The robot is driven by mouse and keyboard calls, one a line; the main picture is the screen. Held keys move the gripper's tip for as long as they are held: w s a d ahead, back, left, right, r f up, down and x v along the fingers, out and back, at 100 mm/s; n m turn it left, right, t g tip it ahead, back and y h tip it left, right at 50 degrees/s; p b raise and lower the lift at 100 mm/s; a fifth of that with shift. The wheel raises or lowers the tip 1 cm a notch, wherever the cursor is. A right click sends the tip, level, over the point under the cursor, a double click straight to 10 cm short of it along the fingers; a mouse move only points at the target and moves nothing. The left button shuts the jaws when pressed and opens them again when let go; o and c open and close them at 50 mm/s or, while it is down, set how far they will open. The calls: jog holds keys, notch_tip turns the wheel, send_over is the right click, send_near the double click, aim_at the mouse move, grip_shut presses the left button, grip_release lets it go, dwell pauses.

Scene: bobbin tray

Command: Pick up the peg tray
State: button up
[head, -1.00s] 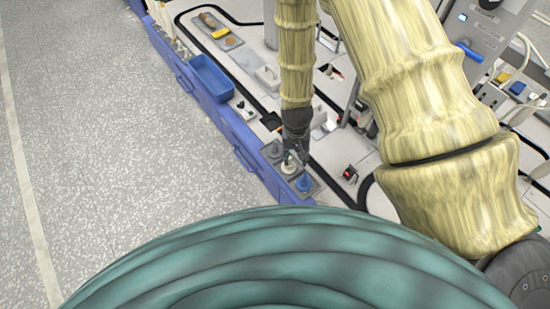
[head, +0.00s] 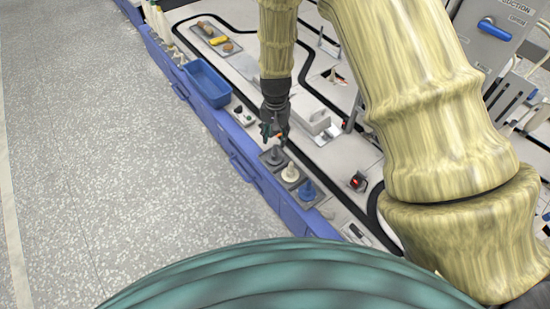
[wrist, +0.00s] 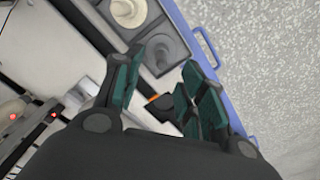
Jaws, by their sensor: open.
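The peg tray (head: 267,158) is a small dark grey tray on the bench, close to its blue front edge. It carries a grey peg (head: 276,157), a cream peg (head: 290,173) and a blue peg (head: 308,190) in a row. My gripper (head: 275,140) points down just above the tray's grey-peg end. In the wrist view its green-padded fingers (wrist: 160,72) are apart with nothing held between them. The grey peg (wrist: 160,52) shows just beyond the fingertips, and the cream peg (wrist: 128,8) is cut by the top edge.
A blue bin (head: 207,82) stands at the bench's front edge, beyond the tray. A white device (head: 312,115) lies close to the right of my gripper. A small box with a red light (head: 357,182) is right of the tray. The floor on the left is clear.

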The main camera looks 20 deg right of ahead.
aim_at(275, 146)
jog(key=f+b, duration=0.1)
jog(key=f, duration=0.1)
jog(key=f+b, duration=0.1)
jog(key=f, duration=0.2)
jog(key=f+b, duration=0.1)
jog(key=f, duration=0.2)
jog(key=shift+w, duration=0.4)
grip_shut()
